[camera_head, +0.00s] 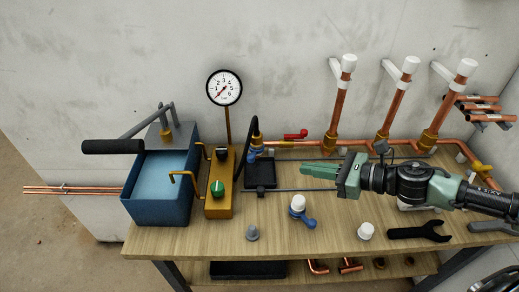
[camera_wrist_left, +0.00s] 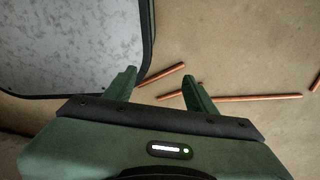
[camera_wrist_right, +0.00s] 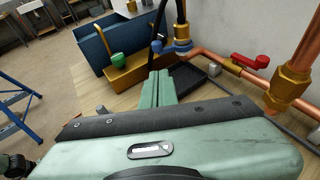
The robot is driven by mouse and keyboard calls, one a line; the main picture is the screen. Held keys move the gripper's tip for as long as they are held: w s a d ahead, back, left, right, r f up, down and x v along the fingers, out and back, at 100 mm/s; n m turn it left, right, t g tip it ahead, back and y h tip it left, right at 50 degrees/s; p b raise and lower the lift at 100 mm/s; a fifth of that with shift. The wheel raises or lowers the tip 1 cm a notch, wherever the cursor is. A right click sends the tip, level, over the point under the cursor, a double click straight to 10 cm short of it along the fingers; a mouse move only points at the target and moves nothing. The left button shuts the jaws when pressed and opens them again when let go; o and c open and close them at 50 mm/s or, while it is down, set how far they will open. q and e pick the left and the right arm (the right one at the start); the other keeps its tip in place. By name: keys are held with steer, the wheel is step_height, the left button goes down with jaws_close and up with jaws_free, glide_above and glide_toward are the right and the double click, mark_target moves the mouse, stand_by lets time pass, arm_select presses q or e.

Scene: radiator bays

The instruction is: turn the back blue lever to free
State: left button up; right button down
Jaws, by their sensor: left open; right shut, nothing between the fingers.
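My left gripper (camera_wrist_left: 160,82) is open and empty over the floor.
A red lever (camera_head: 296,135) sits on the copper pipe along the wall. A black tray (camera_head: 260,174) lies between the manifold and my right gripper. A blue tank (camera_head: 142,212) stands at left. White caps and a black wrench (camera_head: 420,231) lie in front.

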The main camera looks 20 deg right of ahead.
steer(key=p, duration=0.7)
glide_toward(254, 159)
steer(key=x, duration=0.5)
steer(key=shift+w+a+f, duration=0.15)
steer(key=shift+w+f, duration=0.05)
steer(key=shift+w, duration=0.1)
arm_select(q)
step_height(254, 159, up, 7)
steer(key=s, duration=0.2)
steer(key=shift+s+r, duration=0.2)
steer(key=shift+s, duration=0.15)
arm_select(e)
steer(key=shift+w+a+f, duration=0.2)
steer(key=shift+w+a, duration=0.1)
